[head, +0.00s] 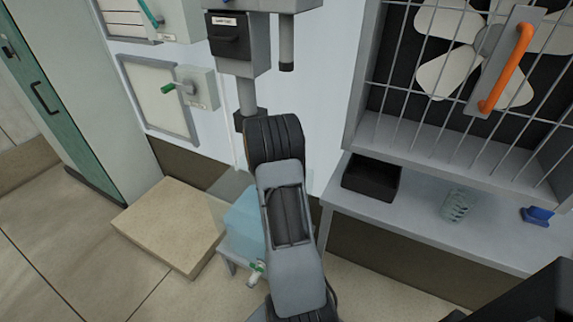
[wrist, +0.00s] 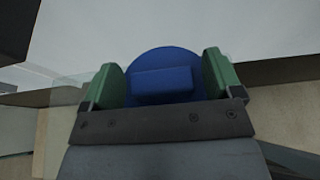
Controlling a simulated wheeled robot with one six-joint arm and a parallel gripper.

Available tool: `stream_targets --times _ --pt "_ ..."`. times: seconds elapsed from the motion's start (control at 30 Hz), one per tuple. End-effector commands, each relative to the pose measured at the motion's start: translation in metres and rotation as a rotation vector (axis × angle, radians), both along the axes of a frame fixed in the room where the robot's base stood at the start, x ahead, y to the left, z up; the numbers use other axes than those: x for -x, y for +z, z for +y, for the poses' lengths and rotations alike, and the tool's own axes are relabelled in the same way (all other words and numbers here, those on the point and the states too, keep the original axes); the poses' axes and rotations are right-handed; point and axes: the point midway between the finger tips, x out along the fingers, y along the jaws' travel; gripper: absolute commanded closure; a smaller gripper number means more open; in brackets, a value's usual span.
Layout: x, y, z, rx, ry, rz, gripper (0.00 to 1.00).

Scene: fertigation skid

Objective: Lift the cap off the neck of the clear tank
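The clear tank (head: 243,217), with pale blue liquid in it, stands low behind my arm in the head view, which hides its neck. In the wrist view a blue cap (wrist: 161,84) shows as a round disc with a raised bar across it. My gripper (wrist: 162,82) has its two green fingers apart, one on each side of the bar. A narrow strip of blue disc shows between the bar and each finger. I cannot tell whether the fingers touch the disc's rim, or whether the cap sits on the neck.
A beige block (head: 170,222) lies on the floor left of the tank. A grey bench (head: 420,222) on the right carries a black bin (head: 371,178), a clear coiled item (head: 457,205) and a small blue object (head: 537,215).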

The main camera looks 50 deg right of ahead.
Motion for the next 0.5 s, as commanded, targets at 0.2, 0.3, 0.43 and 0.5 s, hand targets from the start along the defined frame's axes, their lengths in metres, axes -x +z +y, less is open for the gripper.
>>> stream_targets --times 0.2,0.3,0.43,0.5 --pt "0.0001 0.0001 0.0002 0.0 0.0 0.0 0.36" --pt "0.0001 0.0001 0.0003 0.0 0.0 0.0 0.46" --pt "0.0001 0.0001 0.0003 0.0 0.0 0.0 0.58" --pt "0.0 0.0004 0.0002 0.001 0.0 0.0 0.61"
